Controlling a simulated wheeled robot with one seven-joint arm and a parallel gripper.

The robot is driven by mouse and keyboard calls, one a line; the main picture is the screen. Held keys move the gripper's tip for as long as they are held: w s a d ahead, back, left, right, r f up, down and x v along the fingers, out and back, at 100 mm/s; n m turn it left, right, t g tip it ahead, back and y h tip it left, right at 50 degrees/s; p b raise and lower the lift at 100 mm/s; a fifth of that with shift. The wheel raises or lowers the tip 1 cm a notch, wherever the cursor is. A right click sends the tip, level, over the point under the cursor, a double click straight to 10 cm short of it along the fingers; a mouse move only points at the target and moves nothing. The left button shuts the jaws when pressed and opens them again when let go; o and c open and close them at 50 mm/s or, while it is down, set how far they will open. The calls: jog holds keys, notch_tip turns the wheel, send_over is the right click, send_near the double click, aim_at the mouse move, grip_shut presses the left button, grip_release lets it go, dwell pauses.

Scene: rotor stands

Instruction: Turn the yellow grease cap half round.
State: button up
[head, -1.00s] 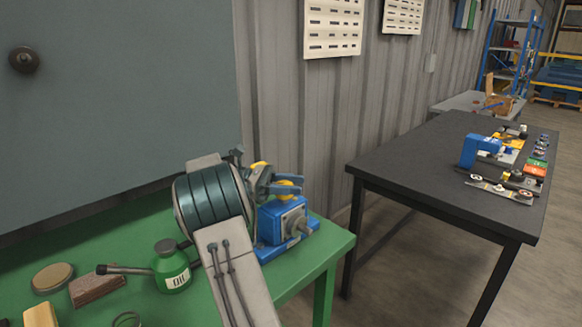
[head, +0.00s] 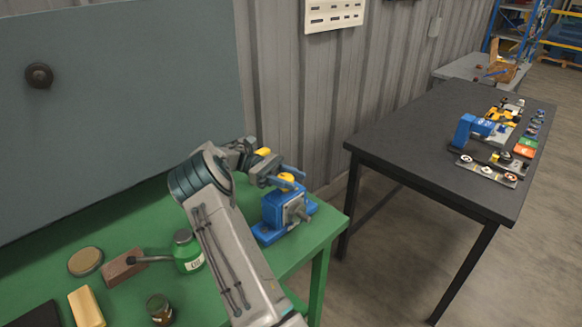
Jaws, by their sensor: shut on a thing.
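The yellow grease cap (head: 287,177) sits on top of a blue rotor stand (head: 283,212) near the right end of the green bench. My gripper (head: 291,178) reaches in from the left with its blue-grey fingers on either side of the cap, shut on it. The fingers hide part of the cap's sides. A shaft stub sticks out of the stand's front face. My arm crosses the bench from the lower right.
A green oil can (head: 187,252), a brown block (head: 122,267), a round tin (head: 85,261), a yellow block (head: 87,307) and a small jar (head: 160,309) stand on the green bench (head: 225,272). A dark table (head: 400,165) with blue equipment is at right.

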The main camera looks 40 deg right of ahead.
jog(key=shift+s+f+y+p, duration=0.1)
jog(key=shift+f+y+p, duration=0.15)
jog(key=shift+p, duration=0.35)
jog(key=o, duration=1)
jog(key=shift+r, duration=0.1)
jog(key=shift+r, duration=0.1)
